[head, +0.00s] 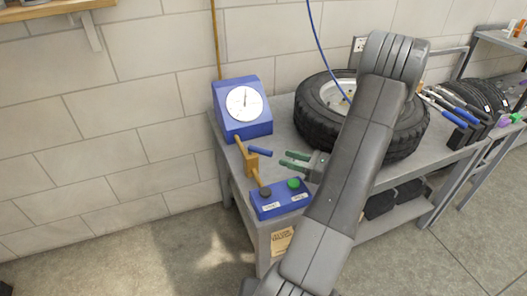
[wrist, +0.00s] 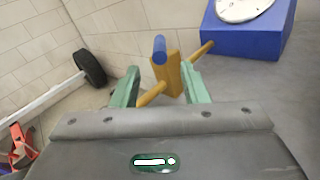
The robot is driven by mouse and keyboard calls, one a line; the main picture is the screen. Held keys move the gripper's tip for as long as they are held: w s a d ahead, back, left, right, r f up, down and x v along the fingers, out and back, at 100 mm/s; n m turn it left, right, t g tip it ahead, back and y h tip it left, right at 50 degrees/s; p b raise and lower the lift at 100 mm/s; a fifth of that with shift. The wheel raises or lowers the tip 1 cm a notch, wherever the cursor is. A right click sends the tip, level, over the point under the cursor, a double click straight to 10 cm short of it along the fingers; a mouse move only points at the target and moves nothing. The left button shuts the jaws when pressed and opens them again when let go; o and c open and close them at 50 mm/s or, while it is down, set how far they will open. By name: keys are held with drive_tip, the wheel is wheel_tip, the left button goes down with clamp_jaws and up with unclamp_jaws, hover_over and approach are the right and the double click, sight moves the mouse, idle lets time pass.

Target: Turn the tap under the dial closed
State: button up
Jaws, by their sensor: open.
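The dial (head: 244,103) is a white round face on a blue box at the bench's back left corner; its lower part shows in the wrist view (wrist: 243,8). Below it a brass tap (head: 251,165) sits on a brass pipe, with a blue lever handle (head: 260,151) pointing right. In the wrist view the tap body (wrist: 168,74) and the blue handle (wrist: 160,50), seen end-on, stand between and beyond my green fingertips. My gripper (head: 294,161) is open, just right of the tap, its fingers pointing at the handle. I cannot tell whether they touch it.
A blue box with a black and a green button (head: 280,199) stands at the bench's front left. A tire (head: 313,127) lies behind my arm. Blue-handled tools (head: 450,104) stand at the right.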

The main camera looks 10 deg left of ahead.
sight(263, 151)
drive_tip(key=x, duration=0.9)
drive_tip(key=shift+a, duration=0.15)
drive_tip(key=shift+c, duration=0.2)
clamp_jaws()
